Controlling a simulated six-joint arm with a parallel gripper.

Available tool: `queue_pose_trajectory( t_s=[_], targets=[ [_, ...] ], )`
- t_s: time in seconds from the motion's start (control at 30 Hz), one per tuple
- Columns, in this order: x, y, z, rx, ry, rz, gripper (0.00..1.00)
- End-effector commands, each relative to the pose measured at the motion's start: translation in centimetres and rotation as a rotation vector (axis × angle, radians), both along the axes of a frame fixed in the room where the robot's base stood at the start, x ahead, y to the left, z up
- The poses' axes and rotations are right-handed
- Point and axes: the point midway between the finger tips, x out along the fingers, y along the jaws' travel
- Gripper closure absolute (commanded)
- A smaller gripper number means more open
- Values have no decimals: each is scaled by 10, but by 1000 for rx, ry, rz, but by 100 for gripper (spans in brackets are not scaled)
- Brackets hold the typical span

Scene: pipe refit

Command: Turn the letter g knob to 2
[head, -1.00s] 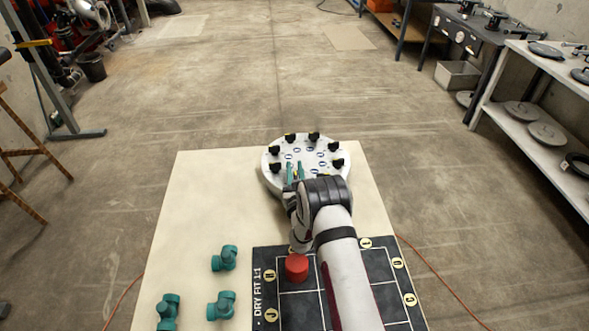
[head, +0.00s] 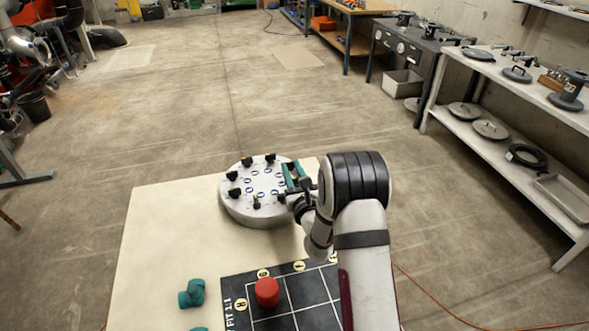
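A round pale grey disc (head: 255,215) stands on the cream board and carries a ring of black knobs with small yellow marks. Blue marks lie on its top inside the ring. The knob letters and numbers are too small to read, so I cannot tell which knob is g. My gripper (head: 292,172) is over the disc's right edge, its two teal fingers apart. One black knob (head: 282,198) is beside the fingers, partly hidden by my gripper. I cannot tell whether the fingers touch a knob.
A dark mat (head: 268,324) with white lines lies in front of the disc, with a red cylinder (head: 267,292) on it. A teal pipe fitting (head: 191,293) lies left of the mat. The cream board (head: 160,240) is clear left of the disc.

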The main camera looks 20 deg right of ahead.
Motion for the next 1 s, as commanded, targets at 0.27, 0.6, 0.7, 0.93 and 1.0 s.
queue_pose_trajectory(
  t_s=[0.27, 0.6, 0.7, 0.93, 1.0],
  targets=[
    [-4, -7, 4, -1, 1, 1, 72],
    [-4, -7, 94, -4, -14, 0, 55],
    [-14, 39, 102, -137, 95, 162, 55],
    [-115, 130, 17, -959, 427, 751, 55],
    [-141, 122, 2, -1254, 473, 864, 55]
  ],
)
